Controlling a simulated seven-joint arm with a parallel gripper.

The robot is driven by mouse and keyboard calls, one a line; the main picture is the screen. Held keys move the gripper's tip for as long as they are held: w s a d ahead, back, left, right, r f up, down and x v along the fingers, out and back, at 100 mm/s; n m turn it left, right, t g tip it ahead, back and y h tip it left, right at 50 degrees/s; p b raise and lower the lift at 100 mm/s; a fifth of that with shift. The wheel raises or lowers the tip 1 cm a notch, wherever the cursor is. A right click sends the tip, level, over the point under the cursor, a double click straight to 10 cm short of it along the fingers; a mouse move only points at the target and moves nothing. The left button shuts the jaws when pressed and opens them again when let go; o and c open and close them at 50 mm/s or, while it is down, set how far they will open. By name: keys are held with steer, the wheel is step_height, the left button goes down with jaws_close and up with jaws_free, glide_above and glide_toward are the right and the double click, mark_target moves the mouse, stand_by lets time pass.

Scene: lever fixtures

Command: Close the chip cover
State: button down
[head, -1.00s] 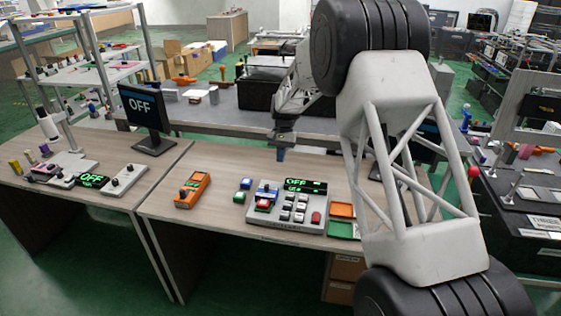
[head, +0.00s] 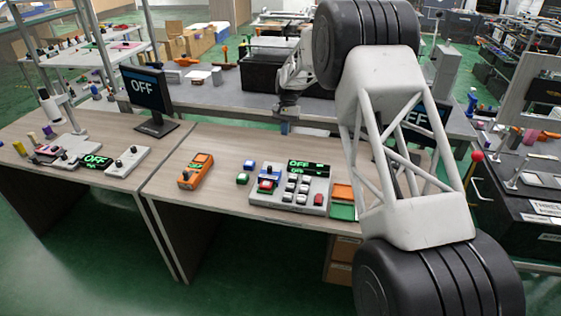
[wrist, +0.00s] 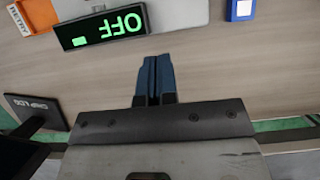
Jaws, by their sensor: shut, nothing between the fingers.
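A grey control board (head: 262,199) sits on the wooden table, with an OFF display (head: 312,168), several pale keys and a red key. At its left end is a small blue part (head: 269,172) with a red block (head: 266,185) by it. It may be the chip cover; it is too small to tell how far open it stands. My gripper (head: 285,130) is above the table behind the board, touching nothing I can see. In the wrist view its blue fingers (wrist: 154,72) are shut and empty, and the board's display (wrist: 103,30) appears upside down beyond them.
An orange handheld device (head: 196,170) and a green block (head: 243,179) lie left of the board. Orange and green trays (head: 342,211) are at its right. A monitor (head: 147,90) reads OFF.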

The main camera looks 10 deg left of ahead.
mark_target(277, 175)
steer(key=x, duration=1)
steer(key=s, duration=0.2)
steer(key=shift+s, duration=1.05)
steer(key=shift+s, duration=0.1)
steer(key=shift+s, duration=2.65)
steer(key=shift+w, duration=0.1)
